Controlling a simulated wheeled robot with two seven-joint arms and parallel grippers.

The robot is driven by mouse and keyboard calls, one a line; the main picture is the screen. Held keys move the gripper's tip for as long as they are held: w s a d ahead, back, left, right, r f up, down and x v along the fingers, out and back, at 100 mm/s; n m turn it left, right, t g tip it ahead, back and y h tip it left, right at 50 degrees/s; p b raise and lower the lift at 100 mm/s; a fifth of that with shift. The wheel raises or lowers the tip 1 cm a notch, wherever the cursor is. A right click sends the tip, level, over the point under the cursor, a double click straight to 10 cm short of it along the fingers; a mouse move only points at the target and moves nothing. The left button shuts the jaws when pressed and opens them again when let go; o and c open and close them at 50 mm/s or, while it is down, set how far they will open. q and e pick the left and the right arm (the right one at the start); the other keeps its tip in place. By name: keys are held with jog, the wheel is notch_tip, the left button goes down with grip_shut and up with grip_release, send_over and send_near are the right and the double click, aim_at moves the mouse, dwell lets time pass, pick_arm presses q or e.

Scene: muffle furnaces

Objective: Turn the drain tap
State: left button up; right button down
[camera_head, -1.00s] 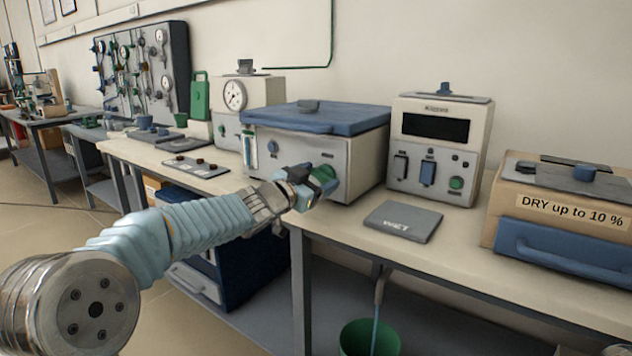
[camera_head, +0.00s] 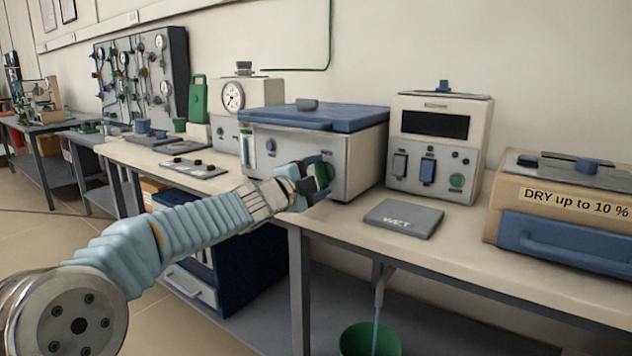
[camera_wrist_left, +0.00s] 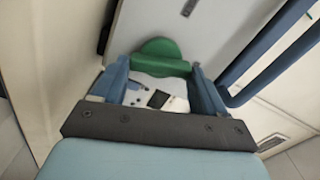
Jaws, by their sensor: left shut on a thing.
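The drain tap (camera_head: 324,175) has a green handle low on the front of a white tank with a blue lid (camera_head: 316,120). My left gripper (camera_head: 312,184) is shut on this handle, with its dark fingers around it. In the left wrist view the green handle (camera_wrist_left: 160,52) shows at the ends of the two blue fingers. The fingers partly hide the handle and its base in the head view. My right gripper is not in view.
A grey "WET" plate (camera_head: 403,218) lies on the bench right of the tank. A control box (camera_head: 437,150) and a "DRY up to 10 %" box (camera_head: 560,215) stand farther right. Below the bench a pipe (camera_head: 380,285) points down over a green bucket (camera_head: 369,340).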

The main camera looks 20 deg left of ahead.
pick_arm(q)
jog(key=shift+f+m+b, duration=0.2)
jog(key=shift+m+b, duration=0.2)
jog(key=shift+m, duration=1.2)
jog(key=o, duration=1.1)
jog(key=shift+c, duration=0.2)
jog(key=v, duration=1.3)
jog(key=shift+s, duration=0.4)
jog(key=shift+a+r, duration=0.1)
